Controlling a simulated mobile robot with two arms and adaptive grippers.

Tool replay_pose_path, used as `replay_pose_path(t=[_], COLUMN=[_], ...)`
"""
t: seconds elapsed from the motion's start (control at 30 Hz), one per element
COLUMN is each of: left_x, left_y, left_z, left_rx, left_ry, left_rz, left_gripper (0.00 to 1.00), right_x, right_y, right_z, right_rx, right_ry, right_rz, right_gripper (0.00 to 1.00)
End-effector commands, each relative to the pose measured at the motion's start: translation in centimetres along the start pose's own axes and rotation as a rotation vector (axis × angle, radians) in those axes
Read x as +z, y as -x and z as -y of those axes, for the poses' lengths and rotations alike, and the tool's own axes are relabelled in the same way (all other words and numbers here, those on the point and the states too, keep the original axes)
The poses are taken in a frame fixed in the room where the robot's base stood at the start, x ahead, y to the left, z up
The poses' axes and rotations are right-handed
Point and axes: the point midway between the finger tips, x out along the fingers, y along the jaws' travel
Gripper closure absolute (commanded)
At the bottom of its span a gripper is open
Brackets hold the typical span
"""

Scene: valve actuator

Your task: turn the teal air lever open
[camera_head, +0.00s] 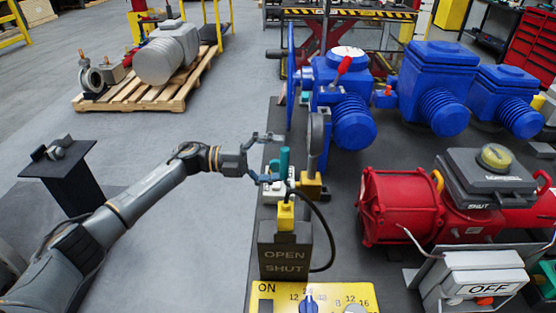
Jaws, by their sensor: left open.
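The teal air lever (284,160) stands about upright on a small pale fitting at the left edge of the dark bench. My left gripper (277,160) reaches in from the left with its two fingers spread apart. The lever shows at the mouth of the fingers, apparently with nothing gripped. I cannot tell whether a finger touches it. A dark plate marked OPEN and SHUT (284,262) stands nearer to me, below a yellow block (286,216). My right gripper is not in view.
A black cable (330,235) curves just right of the lever. Blue actuators (435,85) stand behind to the right, and a red actuator (400,205) lies at right. A yellow dial panel (265,290) is in front. The floor left of the bench is mostly clear.

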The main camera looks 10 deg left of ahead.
Motion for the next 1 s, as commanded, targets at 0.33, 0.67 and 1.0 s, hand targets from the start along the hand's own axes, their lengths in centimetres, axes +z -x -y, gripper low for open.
replay_pose_path(t=[0.33,0.67,1.0], left_x=[0.1,0.1,0.0], left_y=[3.3,9.9,11.8], left_z=[-0.1,0.0,0.0], left_rx=[0.003,0.001,0.0], left_ry=[-0.001,0.0,0.0], left_rz=[0.004,0.001,-0.003], left_gripper=[0.0,0.0,0.0], right_x=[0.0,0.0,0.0], right_y=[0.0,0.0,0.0], right_z=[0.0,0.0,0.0], right_rx=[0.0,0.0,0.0], right_ry=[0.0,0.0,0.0], right_rz=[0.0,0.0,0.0], right_gripper=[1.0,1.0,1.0])
